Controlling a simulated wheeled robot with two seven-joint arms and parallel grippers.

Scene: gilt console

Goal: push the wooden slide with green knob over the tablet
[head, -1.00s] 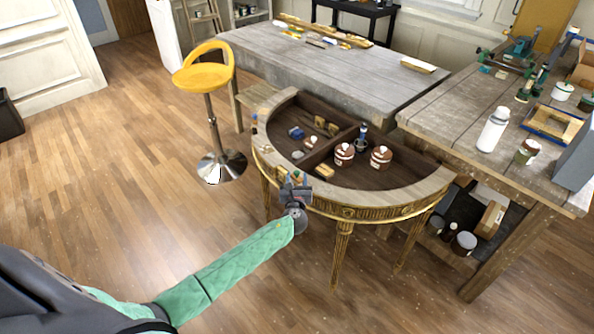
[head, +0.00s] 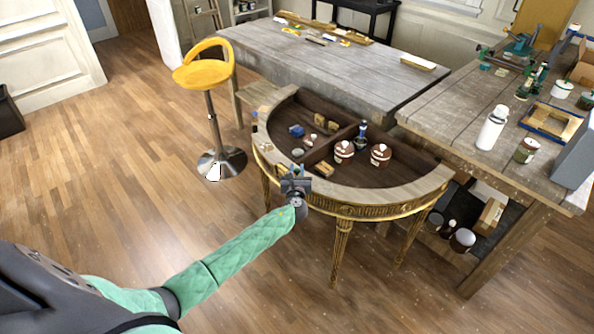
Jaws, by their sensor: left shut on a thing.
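The gilt half-round console (head: 398,198) stands in the middle, with a pale rim and a dark sunken top. My left gripper (head: 296,176) is at the front left of its rim, shut on the green knob (head: 297,168), of which only a small bit shows. The wooden slide under the knob is mostly hidden by the gripper, and I cannot tell its edges. I cannot make out the tablet for certain. My right gripper is not in view.
In the console top are brown jars with white lids (head: 381,154), a blue bottle (head: 361,136), a blue block (head: 296,131) and small wooden blocks. A grey table (head: 340,75) adjoins behind, a workbench (head: 440,110) at right. A yellow stool (head: 205,73) stands left. The front floor is clear.

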